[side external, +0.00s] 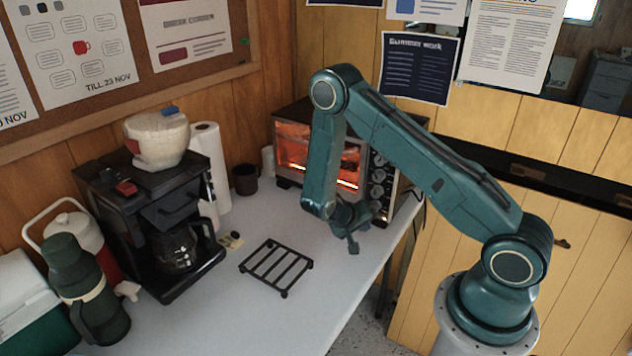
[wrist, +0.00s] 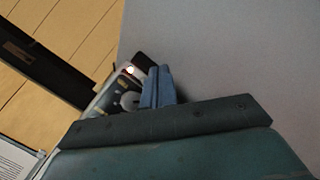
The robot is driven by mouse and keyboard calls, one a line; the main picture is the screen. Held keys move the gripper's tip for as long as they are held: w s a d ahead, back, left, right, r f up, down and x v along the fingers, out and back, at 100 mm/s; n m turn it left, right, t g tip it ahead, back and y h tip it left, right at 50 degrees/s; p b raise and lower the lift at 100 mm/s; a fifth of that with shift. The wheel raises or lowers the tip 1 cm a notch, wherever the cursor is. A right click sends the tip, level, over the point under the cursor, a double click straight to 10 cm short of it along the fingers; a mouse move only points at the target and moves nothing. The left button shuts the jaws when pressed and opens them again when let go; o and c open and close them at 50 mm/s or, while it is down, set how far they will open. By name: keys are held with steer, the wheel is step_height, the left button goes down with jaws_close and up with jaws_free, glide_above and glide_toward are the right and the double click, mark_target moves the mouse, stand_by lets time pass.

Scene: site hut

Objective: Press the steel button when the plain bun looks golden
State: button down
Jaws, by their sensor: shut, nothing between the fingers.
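The toaster oven (side external: 291,163) stands at the back of the table, its window glowing orange. A brownish shape shows dimly behind the glass, partly behind my arm; I cannot tell whether it is the plain bun or how browned it is. The oven's control panel (side external: 377,176) has a column of round knobs. My gripper (side external: 353,246) is shut and empty, low in front of the oven. In the wrist view my gripper's fingers (wrist: 158,84) overlap the panel (wrist: 110,98), where a small bright spot (wrist: 130,70) shows. I cannot single out the steel button for sure.
A black wire rack (side external: 277,266) lies on the white table (side external: 225,320). A coffee maker (side external: 150,225), a green flask (side external: 85,290), a red-and-white jug (side external: 75,228), a paper towel roll (side external: 209,165) and a dark mug (side external: 245,179) stand to the left. The front table area is clear.

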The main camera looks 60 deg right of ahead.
steer(key=shift+d, duration=1.05)
steer(key=shift+d, duration=0.9)
stand_by(2.5)
steer(key=shift+a, duration=0.85)
steer(key=shift+a, duration=0.1)
steer(key=shift+a, duration=2.45)
steer(key=shift+r, duration=0.1)
